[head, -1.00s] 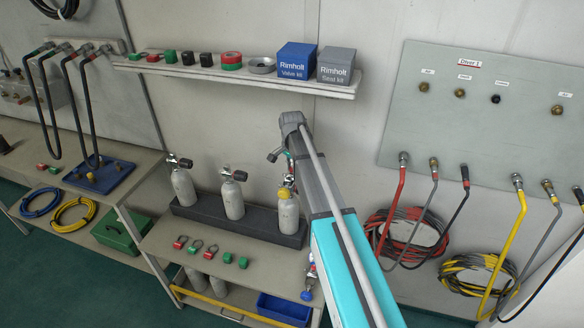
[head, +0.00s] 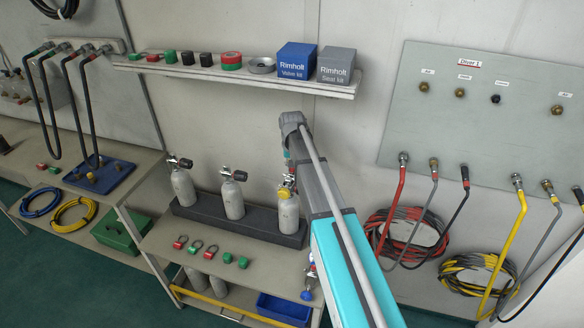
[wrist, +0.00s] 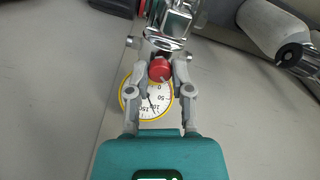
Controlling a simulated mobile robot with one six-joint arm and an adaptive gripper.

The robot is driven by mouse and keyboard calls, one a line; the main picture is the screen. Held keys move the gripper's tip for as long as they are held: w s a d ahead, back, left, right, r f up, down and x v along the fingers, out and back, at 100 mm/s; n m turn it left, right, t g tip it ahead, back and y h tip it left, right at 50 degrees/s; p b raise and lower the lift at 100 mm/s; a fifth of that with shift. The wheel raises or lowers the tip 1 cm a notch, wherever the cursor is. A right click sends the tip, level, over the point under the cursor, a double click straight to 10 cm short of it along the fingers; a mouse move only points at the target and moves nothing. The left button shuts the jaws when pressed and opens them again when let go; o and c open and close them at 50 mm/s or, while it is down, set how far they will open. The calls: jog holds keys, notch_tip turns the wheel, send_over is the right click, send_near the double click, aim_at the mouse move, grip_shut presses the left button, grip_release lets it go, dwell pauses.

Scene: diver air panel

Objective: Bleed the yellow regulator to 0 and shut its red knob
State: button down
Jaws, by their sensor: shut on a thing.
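In the wrist view my gripper (wrist: 160,65) is shut on the red knob (wrist: 160,70), with one finger on each side of it. The yellow-rimmed gauge (wrist: 126,103) of the yellow regulator lies just below the knob in the picture. Its white dial is partly covered by the fingers and knob, and I cannot read the needle surely. Chromed metal (wrist: 173,20) shows beyond the knob. In the head view the yellow regulator (head: 285,192) sits on the rightmost upright cylinder (head: 287,216). My arm hides the gripper and the red knob there.
Two more cylinders, a middle one (head: 232,201) and a left one (head: 183,187), stand in the same dark rack (head: 205,217). Several red and green rings and caps lie on the bench (head: 165,248) in front. A shelf (head: 215,73) with boxes is above.

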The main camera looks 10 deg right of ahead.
jog(key=n, duration=1.1)
jog(key=shift+n, duration=0.3)
dwell(0.3)
jog(key=c, duration=0.5)
grip_release()
